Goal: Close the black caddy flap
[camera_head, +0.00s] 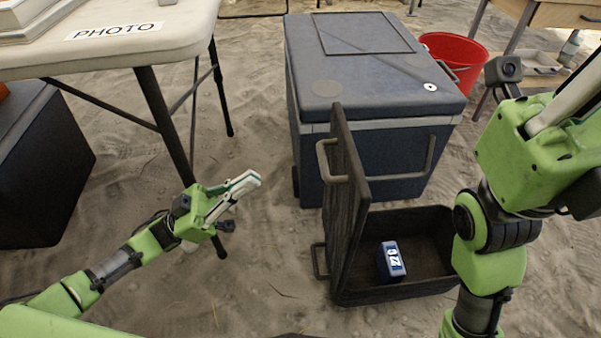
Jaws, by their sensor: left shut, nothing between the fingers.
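The black caddy (427,218) sits on the sand in front of the blue cooler. Its flap (346,190) stands open, upright along the caddy's left side, with a handle facing left. A small dark block with a white label (391,261) lies inside the caddy. My left gripper (248,184) is shut and empty, to the left of the flap and apart from it, above the sand. My right arm (490,230) is at the right and covers part of the caddy's right end. The right gripper's fingers cannot be made out.
A large blue cooler (372,75) stands right behind the caddy. A red bucket (455,52) is behind it on the right. A white table with a PHOTO label (114,31) is at upper left, its legs near my left arm. Sand between gripper and flap is clear.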

